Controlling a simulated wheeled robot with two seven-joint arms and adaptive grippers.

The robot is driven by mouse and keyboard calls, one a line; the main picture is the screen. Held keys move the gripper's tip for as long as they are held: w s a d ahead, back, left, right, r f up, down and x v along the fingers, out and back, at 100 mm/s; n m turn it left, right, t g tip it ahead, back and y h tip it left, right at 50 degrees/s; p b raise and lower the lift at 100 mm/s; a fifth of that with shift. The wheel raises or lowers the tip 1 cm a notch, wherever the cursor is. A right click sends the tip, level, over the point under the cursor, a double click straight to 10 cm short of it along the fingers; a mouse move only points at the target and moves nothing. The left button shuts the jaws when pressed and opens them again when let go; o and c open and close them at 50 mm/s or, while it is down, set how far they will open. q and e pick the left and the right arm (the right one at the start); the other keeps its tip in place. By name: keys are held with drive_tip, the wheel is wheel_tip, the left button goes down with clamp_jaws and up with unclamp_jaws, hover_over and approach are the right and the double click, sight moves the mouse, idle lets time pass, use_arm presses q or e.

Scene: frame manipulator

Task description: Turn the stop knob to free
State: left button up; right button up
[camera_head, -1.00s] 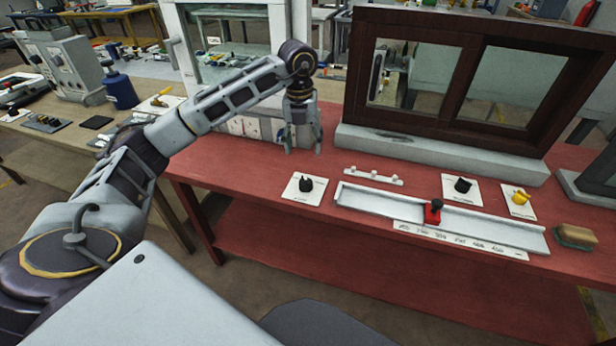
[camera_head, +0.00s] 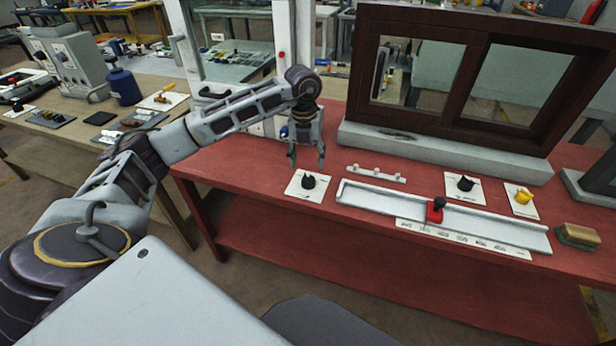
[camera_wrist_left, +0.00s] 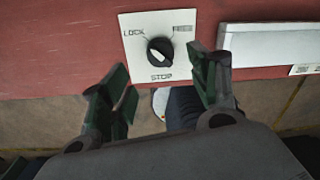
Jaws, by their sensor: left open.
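The stop knob (camera_head: 309,182) is a black knob on a white plate near the front left of the red table. In the left wrist view the knob (camera_wrist_left: 160,51) sits on its plate (camera_wrist_left: 133,22), marked LOCK at upper left, FREE at upper right and STOP below. A white mark shows on the knob; which label it points to is hard to tell. My left gripper (camera_head: 306,161) points down, open and empty, just above and behind the knob. Its two dark green fingers are spread on either side in the wrist view, apart from the knob. My right gripper is out of view.
To the right lie a white rail (camera_head: 370,202) with a red slider (camera_head: 435,210), a small white bar with pegs (camera_head: 376,174), a black knob (camera_head: 465,184), a yellow knob (camera_head: 523,196) and a sponge (camera_head: 578,234). A brown window frame (camera_head: 455,140) stands behind.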

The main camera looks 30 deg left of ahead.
sight(308, 176)
use_arm(q)
drive_tip(key=shift+d+f, duration=0.2)
drive_tip(key=shift+f, duration=3.6)
drive_tip(key=c, duration=1)
